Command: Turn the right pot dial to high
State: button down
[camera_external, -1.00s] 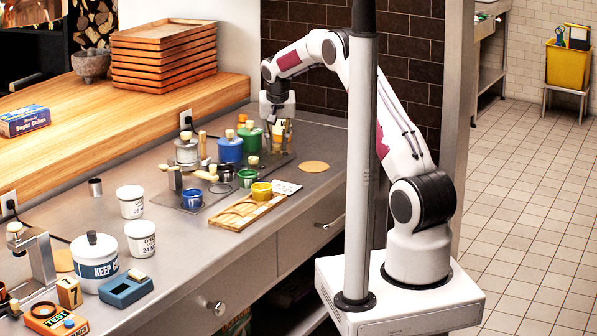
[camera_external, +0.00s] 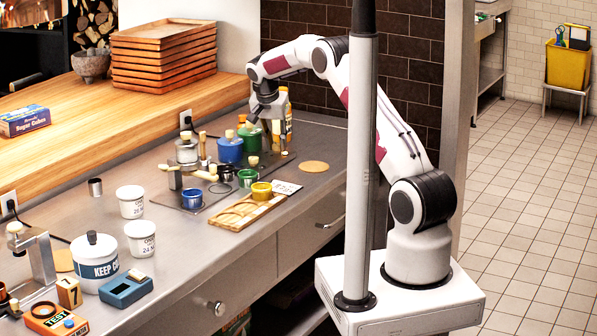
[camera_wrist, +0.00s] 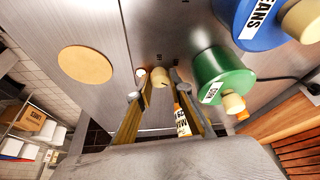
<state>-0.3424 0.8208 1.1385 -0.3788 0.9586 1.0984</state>
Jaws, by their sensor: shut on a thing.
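In the wrist view, a small cream dial knob (camera_wrist: 161,78) sits between the tips of my gripper (camera_wrist: 163,88), and the fingers are shut on it. It is on the steel surface beside the green pot (camera_wrist: 218,78). Which way the dial points I cannot tell. In the outside view my gripper (camera_external: 277,140) reaches down just right of the green pot (camera_external: 249,136), with the wrist tilted. The dial is too small to make out there. The blue pot (camera_external: 230,150) stands left of the green one and also shows in the wrist view (camera_wrist: 250,22).
A bottle (camera_wrist: 181,118) with an orange cap stands close behind my fingers. A round tan disc (camera_external: 314,166) lies on the counter to the right. Small paint-coloured jars and a wooden board (camera_external: 236,213) are in front. A dark brick wall (camera_external: 300,60) is behind.

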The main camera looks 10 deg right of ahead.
jog(key=shift+s+d+f, duration=0.1)
jog(key=shift+s+f, duration=0.05)
jog(key=shift+f, duration=0.05)
jog(key=c, duration=1.8)
grip_release()
jog(key=shift+c, duration=0.2)
jog(key=shift+r, duration=0.1)
jog(key=shift+r+n, duration=0.1)
jog(key=shift+n, duration=0.4)
jog(key=shift+n+t+y, duration=0.3)
jog(key=shift+n+y, duration=0.5)
jog(key=shift+n, duration=0.9)
jog(key=shift+d+n+y, duration=0.1)
jog(key=shift+n+y, duration=0.2)
jog(key=shift+n, duration=0.5)
jog(key=shift+d+n+y, duration=0.1)
jog(key=shift+n+y, duration=0.5)
jog(key=shift+n, duration=1.05)
jog(key=shift+d+n+y, duration=0.1)
jog(key=shift+n+y, duration=0.5)
jog(key=shift+n, duration=1.05)
